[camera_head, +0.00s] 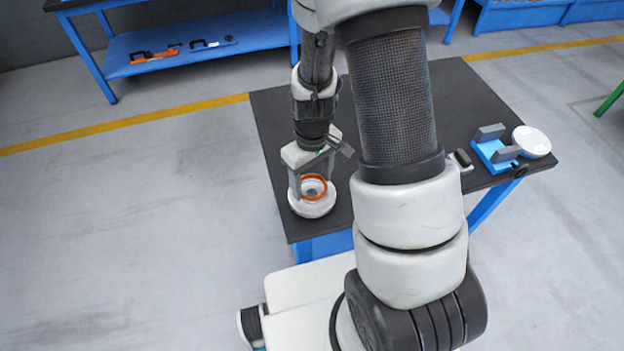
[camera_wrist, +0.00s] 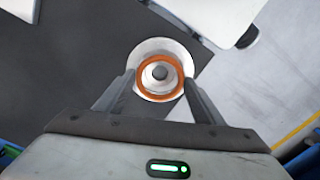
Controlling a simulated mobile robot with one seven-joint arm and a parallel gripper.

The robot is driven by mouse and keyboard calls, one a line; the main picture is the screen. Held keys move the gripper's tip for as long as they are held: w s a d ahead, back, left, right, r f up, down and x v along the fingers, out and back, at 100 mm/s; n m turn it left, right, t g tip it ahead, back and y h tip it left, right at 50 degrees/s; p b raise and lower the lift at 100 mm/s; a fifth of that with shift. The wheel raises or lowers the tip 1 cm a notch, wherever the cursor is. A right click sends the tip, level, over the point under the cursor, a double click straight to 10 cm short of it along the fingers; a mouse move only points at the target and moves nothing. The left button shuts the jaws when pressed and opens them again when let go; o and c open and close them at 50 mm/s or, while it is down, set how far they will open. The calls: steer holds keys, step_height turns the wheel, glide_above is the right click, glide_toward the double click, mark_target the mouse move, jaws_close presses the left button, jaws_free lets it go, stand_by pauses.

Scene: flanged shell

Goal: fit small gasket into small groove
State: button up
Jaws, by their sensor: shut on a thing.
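The small gasket is an orange ring (camera_head: 314,184), held at the tips of my gripper (camera_head: 308,182). It also shows in the wrist view as an orange ring (camera_wrist: 160,60) between the two fingers of my gripper (camera_wrist: 158,78). The flanged shell is a white round part (camera_head: 313,208) on the dark table, right below the ring. In the wrist view the shell (camera_wrist: 146,47) surrounds the ring, with a grey knob in its middle. I cannot tell whether the ring touches the shell. The groove is not clearly visible.
The dark table (camera_head: 270,130) has a blue stand with grey blocks (camera_head: 492,150) and a white round disc (camera_head: 532,141) at its right. My arm covers the table's middle. A blue shelf bench (camera_head: 200,45) stands behind, apart.

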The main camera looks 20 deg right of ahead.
steer(key=shift+f+b, duration=1.05)
steer(key=shift+f, duration=0.2)
steer(key=o, duration=1.3)
step_height(320, 180, up, 18)
steer(key=shift+f+p, duration=0.2)
steer(key=shift+p, duration=0.9)
steer(key=s+r+m+t+p, duration=0.1)
steer(key=s+r+t, duration=0.1)
steer(key=s+r, duration=0.2)
steer(key=s+r+m+t+p, duration=0.1)
steer(key=s+r+m+p, duration=0.1)
steer(key=r, duration=0.8)
steer(key=s+r+m+t+p, duration=0.1)
steer(key=s+r+t+p, duration=0.1)
steer(key=s+r, duration=0.3)
steer(key=shift+s+r+m+t, duration=0.15)
steer(key=shift+s+r, duration=0.05)
steer(key=shift+r, duration=0.45)
steer(key=shift+s+r+m+t, duration=0.15)
steer(key=shift+r, duration=0.5)
